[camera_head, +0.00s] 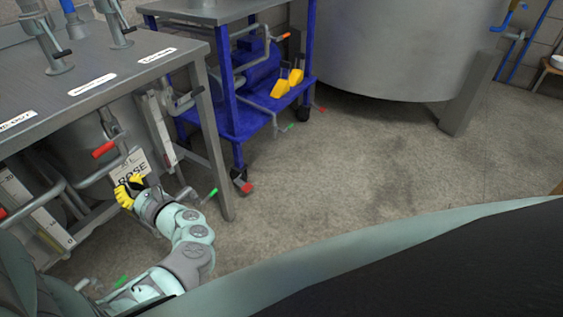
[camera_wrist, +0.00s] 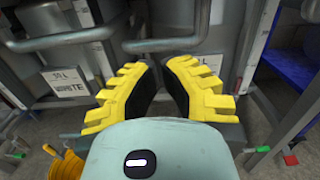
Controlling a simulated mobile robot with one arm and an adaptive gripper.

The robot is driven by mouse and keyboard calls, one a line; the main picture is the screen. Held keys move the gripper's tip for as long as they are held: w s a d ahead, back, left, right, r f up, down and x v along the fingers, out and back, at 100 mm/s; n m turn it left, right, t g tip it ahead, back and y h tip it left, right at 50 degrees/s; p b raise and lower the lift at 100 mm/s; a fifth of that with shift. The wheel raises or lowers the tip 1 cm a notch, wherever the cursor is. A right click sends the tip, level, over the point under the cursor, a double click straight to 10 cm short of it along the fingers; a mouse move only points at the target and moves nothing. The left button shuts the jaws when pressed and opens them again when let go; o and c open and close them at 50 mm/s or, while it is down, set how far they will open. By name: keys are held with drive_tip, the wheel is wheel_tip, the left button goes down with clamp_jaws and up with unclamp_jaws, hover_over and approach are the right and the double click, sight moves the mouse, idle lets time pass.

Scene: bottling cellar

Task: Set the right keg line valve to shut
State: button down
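Under the steel table at left in the head view, a red-gripped lever (camera_head: 104,149) sits on the pipework by the right keg (camera_head: 80,150). It looks like the right keg line valve, but its position is hard to read. A white ROSE sign (camera_head: 130,167) hangs just below it. My gripper (camera_head: 129,188) is below the lever, in front of the sign's lower edge, and apart from the lever. In the wrist view my gripper (camera_wrist: 160,72) has its yellow fingers apart with nothing visible between them. A grey bent pipe (camera_wrist: 165,45) crosses beyond the fingertips.
A table leg (camera_head: 212,140) stands right of my arm. A blue cart (camera_head: 240,118) with a pump is beyond it. Another red grip (camera_head: 3,213) shows at the far left. The floor (camera_head: 360,170) at centre is clear.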

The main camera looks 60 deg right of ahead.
sight(107, 143)
drive_tip(key=shift+w+a+r, duration=0.15)
drive_tip(key=shift+w+r, duration=0.9)
drive_tip(key=shift+w, duration=0.3)
drive_tip(key=shift+w+a+r, duration=0.1)
drive_tip(key=shift+w+r, duration=0.9)
drive_tip(key=shift+w, duration=0.35)
drive_tip(key=shift+r+m+p, duration=0.5)
drive_tip(key=shift+r+p, duration=0.25)
drive_tip(key=shift+p, duration=0.45)
drive_tip(key=shift+a, duration=0.1)
